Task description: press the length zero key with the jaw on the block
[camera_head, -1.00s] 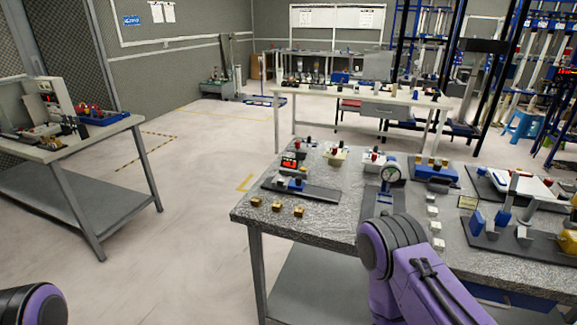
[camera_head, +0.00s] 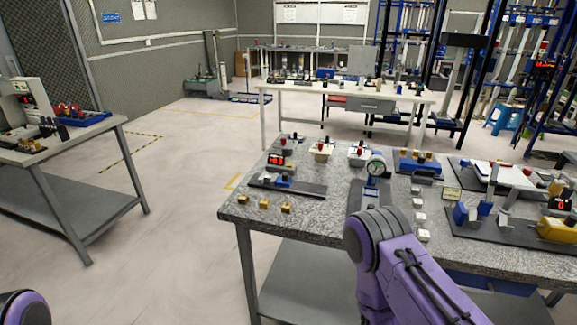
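A small device with a lit red display (camera_head: 276,160) stands at the left back of the speckled grey table (camera_head: 305,215). It sits by a dark base plate (camera_head: 310,188) that carries small blue and light parts, which may be the length gauge and its jaw. The zero key is too small to tell. I cannot tell whether a block is in the jaw. Three gold blocks (camera_head: 264,203) stand in a row before the plate. My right arm's purple links show at the table's front edge, and a bit of my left arm shows at bottom left. Neither gripper is in view.
A round dial gauge (camera_head: 376,167) stands mid-table beyond my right arm, with several white blocks (camera_head: 420,203) to its right. A dark board (camera_head: 510,232) with blue and yellow devices fills the right side. A side table (camera_head: 60,145) stands left across open floor.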

